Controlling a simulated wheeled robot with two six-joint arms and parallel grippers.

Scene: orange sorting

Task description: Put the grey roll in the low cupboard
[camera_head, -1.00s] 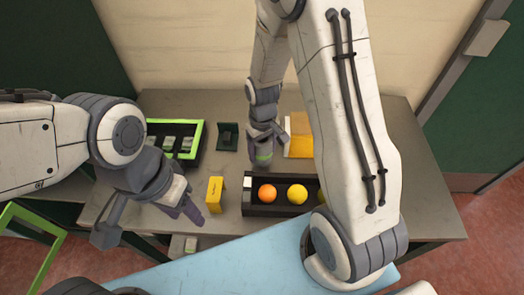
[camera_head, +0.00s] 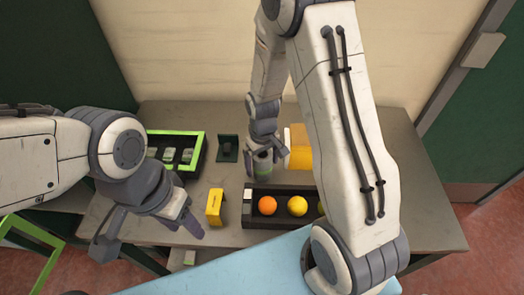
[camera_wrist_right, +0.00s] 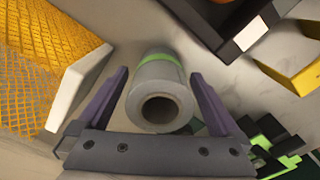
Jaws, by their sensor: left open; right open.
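The grey roll (camera_wrist_right: 160,93) has a green band and an open round end facing the camera in the right wrist view. It lies between the two purple fingers of my right gripper (camera_wrist_right: 165,88), with gaps at both sides. In the head view the roll (camera_head: 259,166) stands on the table under my right gripper (camera_head: 263,143). My left gripper (camera_head: 190,226) is open and empty near the table's front left edge. I cannot make out the low cupboard for certain; a green-edged frame (camera_head: 30,252) shows at lower left.
A black tray (camera_head: 251,221) with an orange and a yellow ball lies in front of the roll. A yellow block (camera_head: 215,207) stands to its left. A green-rimmed crate (camera_head: 203,150), a dark green holder (camera_head: 227,148) and an orange-yellow pad (camera_head: 301,158) are close by.

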